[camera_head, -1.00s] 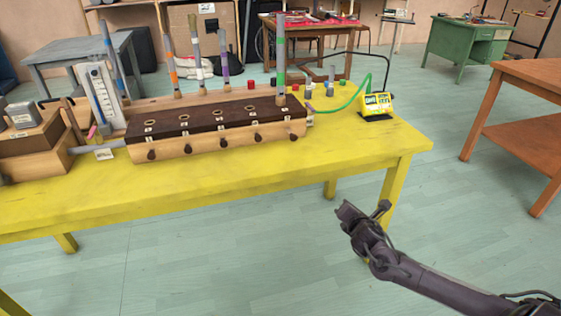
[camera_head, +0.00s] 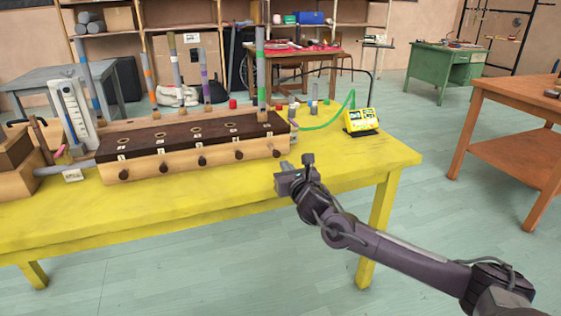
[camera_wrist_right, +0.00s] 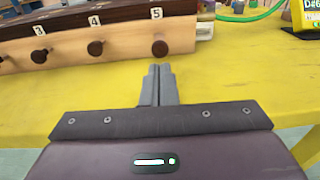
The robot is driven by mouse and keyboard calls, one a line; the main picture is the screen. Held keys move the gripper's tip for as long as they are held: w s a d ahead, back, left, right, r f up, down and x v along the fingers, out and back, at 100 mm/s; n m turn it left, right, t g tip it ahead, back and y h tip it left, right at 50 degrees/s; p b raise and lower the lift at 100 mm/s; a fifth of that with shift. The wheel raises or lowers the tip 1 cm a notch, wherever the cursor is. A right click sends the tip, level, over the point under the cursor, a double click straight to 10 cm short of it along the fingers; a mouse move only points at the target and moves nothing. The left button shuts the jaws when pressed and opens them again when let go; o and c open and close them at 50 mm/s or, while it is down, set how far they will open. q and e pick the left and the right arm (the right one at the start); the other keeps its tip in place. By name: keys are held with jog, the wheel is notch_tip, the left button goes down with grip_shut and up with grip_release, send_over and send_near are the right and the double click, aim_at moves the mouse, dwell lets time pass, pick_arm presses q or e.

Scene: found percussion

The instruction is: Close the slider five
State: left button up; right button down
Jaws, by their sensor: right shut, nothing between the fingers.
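The wooden slider box (camera_head: 190,165) has a dark top and a row of dark round knobs along its pale front. It stands on the yellow table. Slider five's knob (camera_head: 276,153) is the rightmost one in the head view. In the right wrist view the knob (camera_wrist_right: 159,48) sits below the label "5", straight ahead of my right gripper (camera_wrist_right: 158,70). My right gripper (camera_head: 292,180) is shut and empty, in front of the box's right end. A short gap shows between its fingertips and the knob. My left gripper is not in view.
The yellow table (camera_head: 230,192) is bare in front of the box. A yellow digital tuner (camera_head: 362,120) with a green cable stands to the right. Upright tubes (camera_head: 261,75) rise behind the box. A wooden block (camera_head: 14,165) is at left.

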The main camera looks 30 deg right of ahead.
aim_at(277, 155)
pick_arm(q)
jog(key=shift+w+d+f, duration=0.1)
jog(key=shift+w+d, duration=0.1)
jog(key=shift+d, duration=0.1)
pick_arm(e)
jog(key=shift+x, duration=2.7)
